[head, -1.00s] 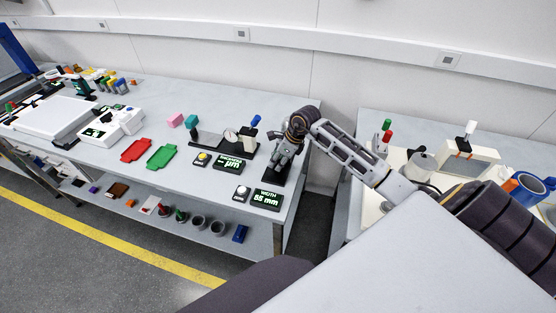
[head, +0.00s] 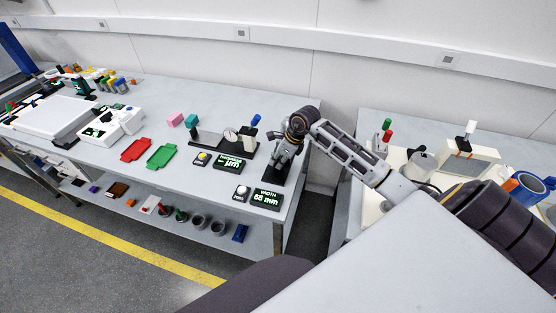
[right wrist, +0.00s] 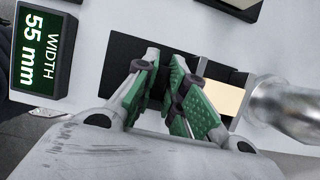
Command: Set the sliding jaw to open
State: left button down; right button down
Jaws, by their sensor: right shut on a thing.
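My right gripper (head: 283,163) reaches down over a black-based device (head: 274,177) near the right end of the bench. In the right wrist view its green-padded fingers (right wrist: 168,95) are shut on a dark part, which I take to be the sliding jaw; the fingers hide most of it. The device's black base (right wrist: 122,60) shows beside the fingers. A pale block in a dark frame (right wrist: 224,98) stands just right of them. The width display (head: 267,199) also shows in the right wrist view (right wrist: 42,47), reading 55 mm. My left gripper is not in view.
A small button box (head: 241,193) sits left of the width display. A second display (head: 229,163) and a dial gauge stand (head: 225,140) are left of my gripper. Red (head: 136,149) and green (head: 161,156) trays lie farther left. A gap separates this bench from the right one.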

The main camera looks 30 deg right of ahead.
jog(key=shift+s+a+f, duration=0.1)
jog(key=shift+s+a, duration=1.25)
jog(key=shift+a, duration=0.25)
jog(key=c, duration=1.5)
grip_release()
jog(key=shift+s, duration=0.1)
jog(key=shift+v, duration=6.05)
jog(key=shift+a, duration=0.1)
